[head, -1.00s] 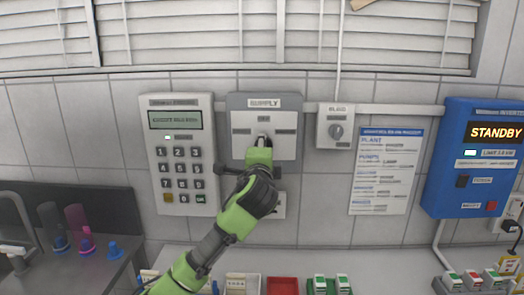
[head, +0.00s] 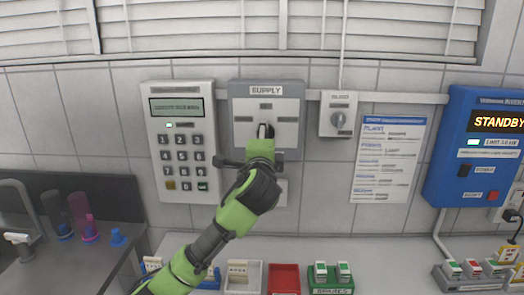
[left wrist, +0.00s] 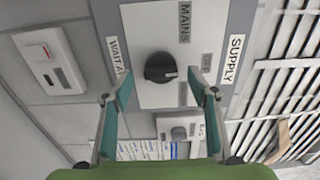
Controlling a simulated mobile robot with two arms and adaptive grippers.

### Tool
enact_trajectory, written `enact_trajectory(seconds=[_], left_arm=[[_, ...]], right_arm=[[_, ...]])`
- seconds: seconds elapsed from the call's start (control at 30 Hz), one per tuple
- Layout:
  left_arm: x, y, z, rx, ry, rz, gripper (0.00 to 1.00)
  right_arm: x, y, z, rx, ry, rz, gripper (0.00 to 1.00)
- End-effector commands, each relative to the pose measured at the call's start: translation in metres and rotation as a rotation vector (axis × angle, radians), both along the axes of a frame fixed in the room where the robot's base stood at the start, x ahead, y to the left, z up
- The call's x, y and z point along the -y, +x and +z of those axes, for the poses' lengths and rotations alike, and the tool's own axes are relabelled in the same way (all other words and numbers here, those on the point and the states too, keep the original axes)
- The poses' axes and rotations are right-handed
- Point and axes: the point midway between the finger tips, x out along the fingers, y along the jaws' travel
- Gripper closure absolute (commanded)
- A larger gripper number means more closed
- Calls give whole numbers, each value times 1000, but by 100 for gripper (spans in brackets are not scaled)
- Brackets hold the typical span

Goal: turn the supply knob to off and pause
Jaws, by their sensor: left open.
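The supply panel (head: 240,140) is a grey box with a white face on the tiled wall, labelled SUPPLY at its top. My left gripper (head: 264,132) is in front of the face's middle and hides most of the knob there. In the left wrist view, the black round supply knob (left wrist: 160,68) shows on the white face, its pale mark pointing right, toward the SUPPLY label side. The left gripper's two teal fingers (left wrist: 158,80) are open, one on each side of the knob. I cannot tell whether they touch it. My right gripper is not in view.
A keypad box (head: 180,140) is left of the panel. A smaller knob box (head: 338,118), a notice (head: 388,160) and a blue STANDBY unit (head: 478,150) are to the right.

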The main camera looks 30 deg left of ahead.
Motion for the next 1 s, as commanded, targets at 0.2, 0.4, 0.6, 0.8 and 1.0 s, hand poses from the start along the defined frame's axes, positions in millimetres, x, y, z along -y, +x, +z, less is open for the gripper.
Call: enact_trajectory(seconds=[0.2,0.4,0.6,0.8,1.0], left_arm=[[26,-40,0,2,-1,-3,46],[42,-68,0,1,-1,-2,46],[48,-79,0,1,-1,1,46],[48,-79,0,1,-1,1,46],[48,-79,0,1,-1,1,46]], right_arm=[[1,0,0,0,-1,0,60],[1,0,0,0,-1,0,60],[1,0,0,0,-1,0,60],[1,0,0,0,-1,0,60],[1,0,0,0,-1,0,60]])
